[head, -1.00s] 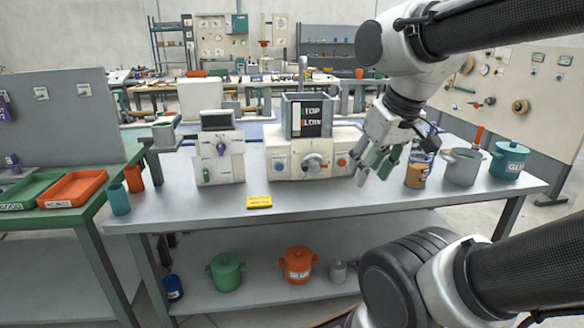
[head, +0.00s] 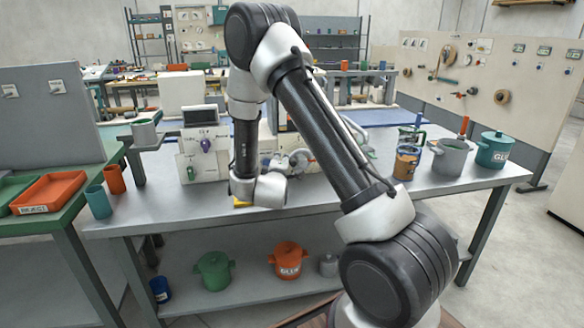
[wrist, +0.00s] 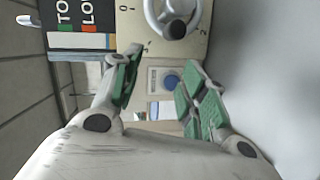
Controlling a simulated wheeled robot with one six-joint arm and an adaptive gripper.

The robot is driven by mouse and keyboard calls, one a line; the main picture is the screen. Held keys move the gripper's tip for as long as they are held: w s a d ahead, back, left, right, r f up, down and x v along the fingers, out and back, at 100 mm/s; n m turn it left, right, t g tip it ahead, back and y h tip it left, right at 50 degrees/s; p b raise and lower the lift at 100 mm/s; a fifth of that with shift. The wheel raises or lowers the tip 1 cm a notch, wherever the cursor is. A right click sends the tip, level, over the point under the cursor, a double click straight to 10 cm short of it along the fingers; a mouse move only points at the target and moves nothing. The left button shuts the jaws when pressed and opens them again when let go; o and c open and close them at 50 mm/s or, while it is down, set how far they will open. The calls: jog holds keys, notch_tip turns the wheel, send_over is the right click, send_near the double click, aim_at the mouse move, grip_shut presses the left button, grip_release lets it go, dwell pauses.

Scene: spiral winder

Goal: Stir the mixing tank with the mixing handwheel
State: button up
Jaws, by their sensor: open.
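A grey handwheel (wrist: 172,18) with a dark knob is on the front of the pale middle machine, at the top of the wrist view. My gripper (wrist: 160,78) is open with green pads and holds nothing. A round blue button (wrist: 171,80) on the machine's panel shows between its fingers, and the wheel lies beyond the fingertips, apart from them. In the head view my arm covers much of this machine, and the gripper's fingers cannot be made out clearly. I cannot tell which vessel is the mixing tank.
A second machine with a purple knob (head: 206,145) is to the left. A grey pot (head: 450,158), a labelled can (head: 406,163) and a teal glue pot (head: 497,150) stand at the right. The bench (head: 140,215) front is mostly clear.

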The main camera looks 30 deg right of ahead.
aim_at(293, 164)
jog(key=s+f+n+h, duration=0.1)
jog(key=f, duration=0.1)
jog(key=s+d+f+n+t+h, duration=0.1)
jog(key=s+n+h, duration=0.1)
jog(key=shift+s+f, duration=0.25)
jog(key=shift+f, duration=0.1)
jog(key=x, duration=0.7)
jog(key=shift+w+d+r, duration=0.15)
jog(key=shift+w+d, duration=0.1)
grip_shut()
jog(key=shift+r, duration=0.15)
